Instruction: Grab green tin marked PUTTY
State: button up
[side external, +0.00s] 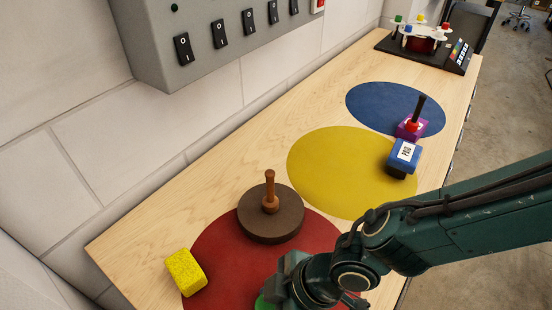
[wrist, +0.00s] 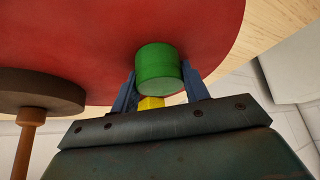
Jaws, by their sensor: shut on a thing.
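The green tin (wrist: 158,66) is a plain green cylinder between the two blue fingers of my gripper (wrist: 159,78) in the wrist view. The fingers are shut on its sides. In the side view only a small green part of the tin (side external: 262,302) shows at the bottom edge, beside my gripper. The tin is over the red round mat (side external: 215,250); I cannot tell whether it touches the mat. No PUTTY mark is visible on the side facing the cameras.
A brown disc with a wooden handle (side external: 271,222) and a yellow block (side external: 186,271) are nearby. A blue labelled block (side external: 404,157) and a purple block with a black handle (side external: 411,129) stand farther off. A grey switch box (side external: 200,50) hangs on the wall. The yellow mat (side external: 330,170) is mostly clear.

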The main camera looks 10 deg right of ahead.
aim_at(270, 306)
jog(key=shift+r, duration=0.15)
notch_tip(270, 306, up, 20)
dwell(0.7)
dwell(0.5)
